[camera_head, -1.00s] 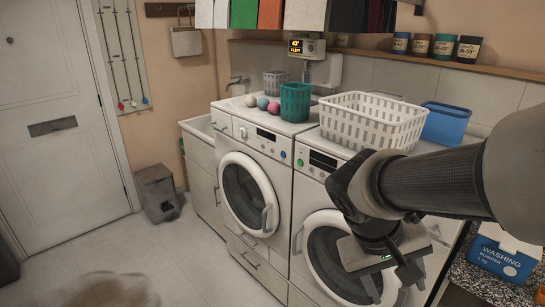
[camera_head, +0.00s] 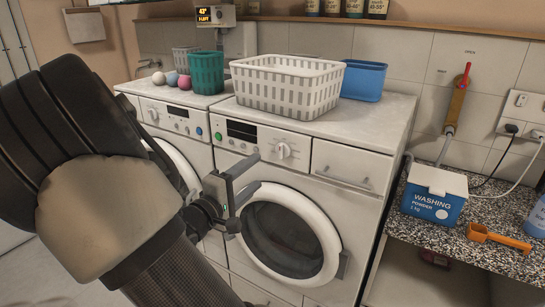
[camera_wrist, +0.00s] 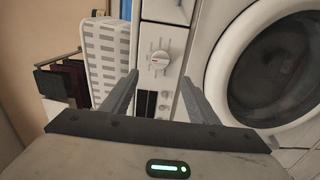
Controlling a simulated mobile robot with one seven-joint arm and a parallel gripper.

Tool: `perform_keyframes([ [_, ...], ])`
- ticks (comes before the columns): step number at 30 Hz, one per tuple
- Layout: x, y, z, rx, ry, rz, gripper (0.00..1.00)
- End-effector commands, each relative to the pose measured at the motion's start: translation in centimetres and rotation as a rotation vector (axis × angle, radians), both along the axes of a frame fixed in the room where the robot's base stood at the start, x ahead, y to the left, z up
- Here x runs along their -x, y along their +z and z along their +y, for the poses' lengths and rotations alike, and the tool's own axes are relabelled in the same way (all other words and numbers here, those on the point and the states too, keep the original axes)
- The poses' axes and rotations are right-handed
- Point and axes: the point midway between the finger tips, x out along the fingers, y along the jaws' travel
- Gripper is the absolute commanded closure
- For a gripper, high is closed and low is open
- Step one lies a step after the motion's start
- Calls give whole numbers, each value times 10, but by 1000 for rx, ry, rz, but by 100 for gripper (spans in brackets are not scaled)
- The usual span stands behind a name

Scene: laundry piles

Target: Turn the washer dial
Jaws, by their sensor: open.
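The right-hand machine's dial (camera_head: 284,151) is a pale round knob on its front panel, right of a dark display. In the wrist view the dial (camera_wrist: 160,59) has a small red mark and printed marks around it. It appears just beyond and between the fingertips. My gripper (camera_head: 257,173) is open and empty, in front of the right machine, left of and slightly below the dial in the head view. Its two fingers also show in the wrist view (camera_wrist: 160,80). The left machine has a similar dial (camera_head: 152,113).
A white basket (camera_head: 285,88), teal basket (camera_head: 206,73) and blue tub (camera_head: 363,80) stand on the machines. The right machine's round door (camera_head: 290,235) is shut, with a drawer (camera_head: 350,165) above right. A washing powder box (camera_head: 433,194) and orange scoop (camera_head: 497,238) lie on the speckled counter.

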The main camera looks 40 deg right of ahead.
Motion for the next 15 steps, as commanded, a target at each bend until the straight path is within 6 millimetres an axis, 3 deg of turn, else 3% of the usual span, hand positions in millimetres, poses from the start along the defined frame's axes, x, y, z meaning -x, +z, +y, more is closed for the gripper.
perform_keyframes([
  [9,-26,-1,-67,2,-5,2,46],
  [15,-39,-1,-99,1,-3,3,46],
])
